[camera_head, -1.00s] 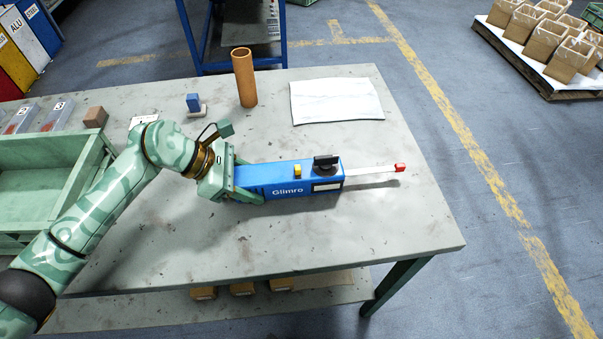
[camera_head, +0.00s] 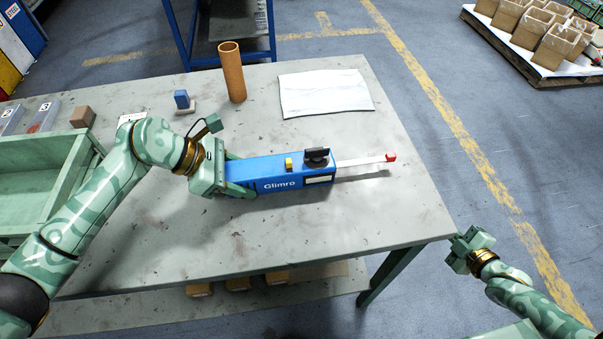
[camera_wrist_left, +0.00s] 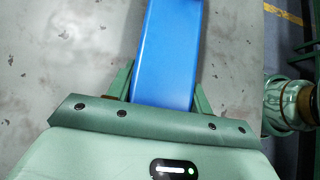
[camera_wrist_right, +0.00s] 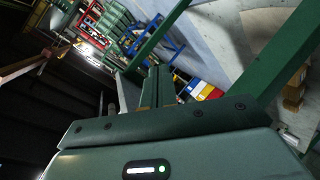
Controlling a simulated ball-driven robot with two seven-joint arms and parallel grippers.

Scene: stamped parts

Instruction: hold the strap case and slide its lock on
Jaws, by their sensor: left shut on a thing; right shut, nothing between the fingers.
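The strap case (camera_head: 250,170) is a long blue box marked "Glimro", lying on the grey table. A yellow block (camera_head: 288,164), likely its lock, and a black knob (camera_head: 316,156) sit on its top. A pale strap with a red end (camera_head: 391,157) sticks out to the right. My left gripper (camera_head: 232,175) is shut on the case's left end; the left wrist view shows the blue case (camera_wrist_left: 168,55) between its fingers. My right gripper (camera_head: 462,250) is off the table's right edge, apart from the case; its fingers (camera_wrist_right: 155,85) are shut and empty.
A brown tube (camera_head: 233,72), a white sheet (camera_head: 325,93) and a small blue block (camera_head: 182,98) are behind the case. A green crate (camera_head: 75,190) stands at the left. The table's front right is clear; its right corner lies near my right gripper.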

